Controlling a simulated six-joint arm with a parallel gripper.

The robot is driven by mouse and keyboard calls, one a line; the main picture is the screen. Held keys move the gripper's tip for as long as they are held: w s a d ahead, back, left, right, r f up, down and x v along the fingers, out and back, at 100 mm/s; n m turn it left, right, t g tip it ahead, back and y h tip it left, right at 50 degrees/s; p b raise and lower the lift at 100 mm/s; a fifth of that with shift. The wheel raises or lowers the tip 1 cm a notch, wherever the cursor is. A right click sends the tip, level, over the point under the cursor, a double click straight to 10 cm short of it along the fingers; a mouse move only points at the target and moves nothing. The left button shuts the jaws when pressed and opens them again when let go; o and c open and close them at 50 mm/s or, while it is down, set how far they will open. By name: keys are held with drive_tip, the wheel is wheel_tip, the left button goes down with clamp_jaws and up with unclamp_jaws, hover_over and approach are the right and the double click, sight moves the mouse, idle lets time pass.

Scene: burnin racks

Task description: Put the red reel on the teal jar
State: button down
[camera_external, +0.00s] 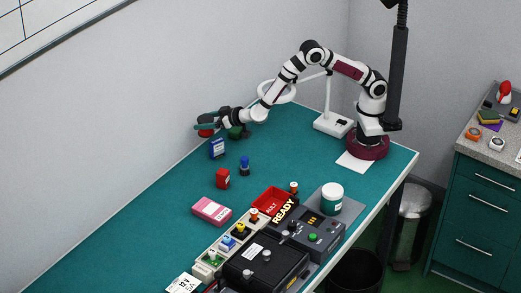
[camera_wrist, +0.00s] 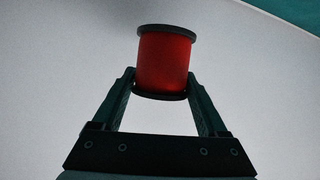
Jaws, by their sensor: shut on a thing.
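My gripper (camera_wrist: 160,92) is shut on the red reel (camera_wrist: 164,62), a red spool with dark rims at both ends, held between the two fingertips in the wrist view. In the external view my gripper (camera_external: 207,124) is at the far left end of my arm, with the red reel (camera_external: 206,133) showing near its tip, close to the wall. The teal jar (camera_external: 331,201) stands upright on a grey mat at the right side of the bench, with a white lid and a teal band. My gripper is well apart from it, to the upper left.
A blue piece (camera_external: 244,166), a red block (camera_external: 222,178) and a pink case (camera_external: 212,211) are on the bench. A red bin (camera_external: 272,201) and control box (camera_external: 318,232) stand beside the jar.

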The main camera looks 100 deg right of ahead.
drive_tip(key=shift+s+d+r, duration=0.25)
drive_tip(key=shift+d+r, duration=0.05)
drive_tip(key=shift+d, duration=0.15)
drive_tip(key=s+a+r+n+y, duration=0.15)
drive_tip(key=s+a, duration=0.35)
drive_tip(key=a, duration=0.5)
drive_tip(key=s+a+r+t, duration=0.15)
drive_tip(key=s+a, duration=0.25)
drive_tip(key=a, duration=0.5)
drive_tip(key=s+a+r+n+g+y, duration=0.15)
drive_tip(key=s+a, duration=0.35)
drive_tip(key=a, duration=0.5)
drive_tip(key=t+y, duration=0.1)
drive_tip(key=t, duration=0.1)
hover_over(333, 189)
drive_tip(key=shift+n, duration=0.3)
wheel_tip(333, 189, down, 6)
drive_tip(key=shift+r, duration=0.15)
